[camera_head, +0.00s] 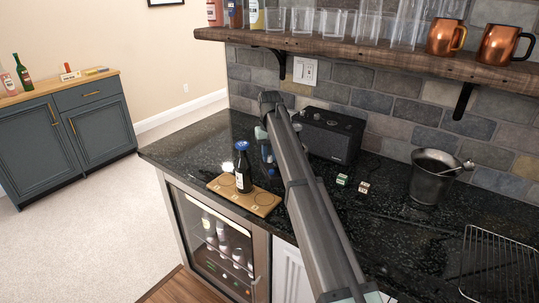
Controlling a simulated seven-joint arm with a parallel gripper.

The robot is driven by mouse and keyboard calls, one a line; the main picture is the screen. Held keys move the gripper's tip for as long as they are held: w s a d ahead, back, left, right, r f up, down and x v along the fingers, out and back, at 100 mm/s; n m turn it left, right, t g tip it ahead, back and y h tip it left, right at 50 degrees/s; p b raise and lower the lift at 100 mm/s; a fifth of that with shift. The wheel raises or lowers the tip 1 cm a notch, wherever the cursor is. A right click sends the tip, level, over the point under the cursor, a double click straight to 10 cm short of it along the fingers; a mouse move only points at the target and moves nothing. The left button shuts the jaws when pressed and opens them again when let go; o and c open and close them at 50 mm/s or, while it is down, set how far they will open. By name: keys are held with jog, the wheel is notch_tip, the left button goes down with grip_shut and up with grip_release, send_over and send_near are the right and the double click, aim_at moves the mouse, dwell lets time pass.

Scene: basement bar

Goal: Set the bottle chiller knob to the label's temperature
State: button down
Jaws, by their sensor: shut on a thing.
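A dark bottle with a blue cap (242,171) stands upright on a wooden board (261,205) with round recesses. A pale label shows on it, too small to read. A glass-fronted cooler (192,238) with bottles on its racks is built in under the counter; I cannot make out a knob on it. My gripper (268,160) points down over the counter, just right of the bottle, partly hidden behind my arm. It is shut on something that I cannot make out.
A black box like a speaker (335,139) stands against the tiled wall. Two small cubes (363,187), a dark metal bucket (431,183) and a wire rack (499,268) are on the right. A wooden shelf (390,55) with glasses and copper mugs (445,37) hangs above.

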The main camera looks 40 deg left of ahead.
jog(key=shift+n, duration=0.7)
jog(key=c, duration=0.9)
grip_release()
jog(key=shift+c, duration=0.2)
